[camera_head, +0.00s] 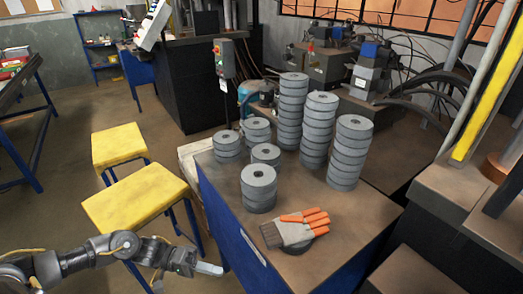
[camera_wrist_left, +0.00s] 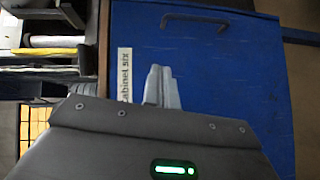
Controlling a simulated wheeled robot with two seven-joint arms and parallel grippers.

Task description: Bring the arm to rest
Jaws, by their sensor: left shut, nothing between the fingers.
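My left gripper (camera_head: 209,268) is at the lower left in the head view, beside the blue cabinet (camera_head: 237,240) and below its top. Its fingers are together and empty. In the left wrist view the shut fingers of the left gripper (camera_wrist_left: 162,86) point toward the blue cabinet front (camera_wrist_left: 225,70), which has a dark handle (camera_wrist_left: 207,20) and a white label (camera_wrist_left: 125,75) partly hidden by the gripper. My right gripper is not in view.
Several stacks of grey flap discs (camera_head: 292,105) stand on the brown cabinet top (camera_head: 345,225). A grey and orange glove (camera_head: 296,228) lies near its front, over a disc. Two yellow stools (camera_head: 135,202) stand left of the cabinet, close to my left arm.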

